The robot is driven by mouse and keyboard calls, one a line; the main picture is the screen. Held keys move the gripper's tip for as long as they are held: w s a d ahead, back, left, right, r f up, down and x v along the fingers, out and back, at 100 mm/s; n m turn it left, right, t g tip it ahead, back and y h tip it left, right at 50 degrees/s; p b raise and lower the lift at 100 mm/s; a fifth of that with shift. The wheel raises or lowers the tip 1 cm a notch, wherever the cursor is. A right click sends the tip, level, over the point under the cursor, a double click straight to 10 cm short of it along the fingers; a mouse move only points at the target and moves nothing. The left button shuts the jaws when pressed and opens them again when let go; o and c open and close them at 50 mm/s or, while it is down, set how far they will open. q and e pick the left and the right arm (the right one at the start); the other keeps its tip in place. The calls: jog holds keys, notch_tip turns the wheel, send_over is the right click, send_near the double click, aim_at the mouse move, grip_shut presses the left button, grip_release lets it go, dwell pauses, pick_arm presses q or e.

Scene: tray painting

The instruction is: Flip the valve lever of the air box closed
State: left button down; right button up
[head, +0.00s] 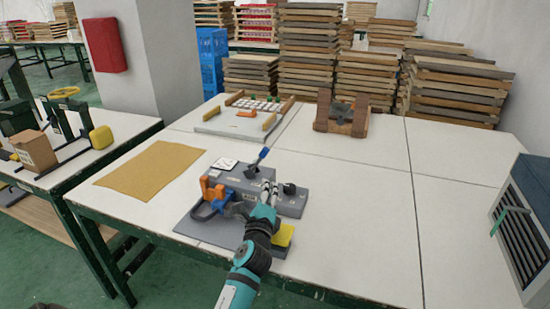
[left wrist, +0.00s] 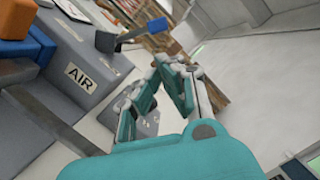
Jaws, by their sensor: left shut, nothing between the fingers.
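The grey air box (head: 232,181) stands on the white table, and its AIR label (left wrist: 80,77) shows in the left wrist view. The valve lever (head: 263,154) has a blue handle and sticks up at a slant from a dark valve body on top of the box. In the left wrist view the blue lever handle (left wrist: 146,30) is beyond the fingers, apart from them. My left gripper (head: 269,187) is shut and empty, over the box's front and nearer to me than the lever. It also shows in the left wrist view (left wrist: 172,66). My right gripper is not in view.
An orange clamp-like part (head: 210,189) is at the box's left end, and a black knob (head: 289,188) at its right. A yellow block (head: 283,235) lies in front. A tan cloth (head: 150,170) lies left. A wooden stand (head: 341,115) is behind.

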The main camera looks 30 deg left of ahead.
aim_at(259, 160)
pick_arm(q)
jog(key=x, duration=1)
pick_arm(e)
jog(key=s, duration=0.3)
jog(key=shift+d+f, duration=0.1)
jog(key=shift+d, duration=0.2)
pick_arm(q)
jog(key=shift+r, duration=0.15)
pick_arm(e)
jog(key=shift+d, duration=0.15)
pick_arm(q)
jog(key=shift+a+r+n+p, duration=0.1)
jog(key=shift+r+n+p, duration=0.2)
jog(key=shift+p, duration=0.2)
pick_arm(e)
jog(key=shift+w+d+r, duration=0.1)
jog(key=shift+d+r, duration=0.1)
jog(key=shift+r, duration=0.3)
